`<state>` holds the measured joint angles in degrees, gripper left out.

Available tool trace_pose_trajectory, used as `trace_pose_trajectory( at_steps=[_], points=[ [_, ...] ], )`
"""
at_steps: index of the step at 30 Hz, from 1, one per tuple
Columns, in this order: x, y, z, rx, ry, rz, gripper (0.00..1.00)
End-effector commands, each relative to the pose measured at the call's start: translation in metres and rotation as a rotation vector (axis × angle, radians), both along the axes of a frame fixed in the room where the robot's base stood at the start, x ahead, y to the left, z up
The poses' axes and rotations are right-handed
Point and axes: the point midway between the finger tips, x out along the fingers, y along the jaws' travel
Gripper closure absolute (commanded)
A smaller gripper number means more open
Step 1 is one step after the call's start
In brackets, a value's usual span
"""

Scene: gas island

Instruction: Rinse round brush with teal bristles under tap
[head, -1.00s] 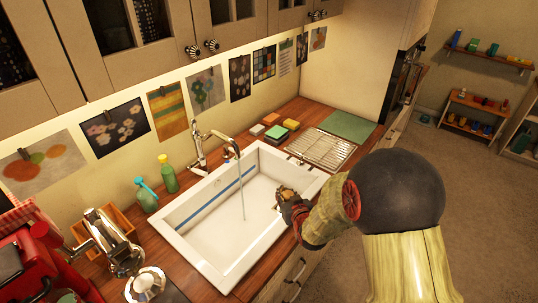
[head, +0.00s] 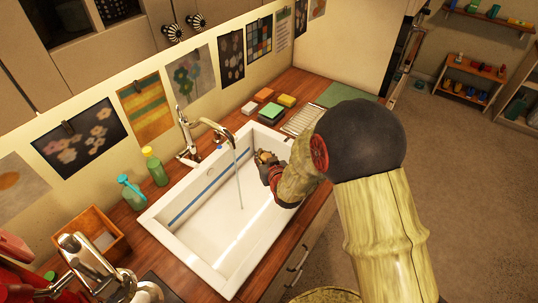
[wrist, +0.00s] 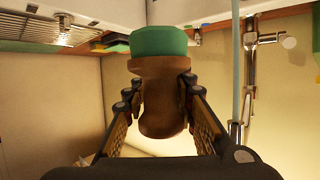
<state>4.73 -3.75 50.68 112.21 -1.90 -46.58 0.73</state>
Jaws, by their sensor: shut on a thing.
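The round brush (wrist: 160,95) has a brown wooden handle and teal bristles (wrist: 158,41). My gripper (wrist: 160,88) is shut on its handle, one finger on each side. In the head view my gripper (head: 266,163) is over the right part of the white sink (head: 205,262), and the bristles cannot be made out. The chrome tap (head: 205,128) is running. Its thin water stream (head: 239,185) falls into the sink left of my gripper. In the wrist view the stream (wrist: 236,75) passes to the right of the brush, apart from it.
Sponges (head: 270,111) and a wire rack (head: 302,119) lie beyond the sink. A green bottle (head: 154,167) and a spray bottle (head: 132,192) stand left of it. A wooden box (head: 98,235) and a red machine stand nearer. The sink basin is otherwise clear.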

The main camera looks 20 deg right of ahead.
Motion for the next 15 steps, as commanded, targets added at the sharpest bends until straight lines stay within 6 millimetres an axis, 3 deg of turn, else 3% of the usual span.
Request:
trace_pose_trajectory(
  at_steps=[15],
  points=[
    [0.022,0.042,-0.009,0.0,0.0,0.002,1.0]
  ],
)
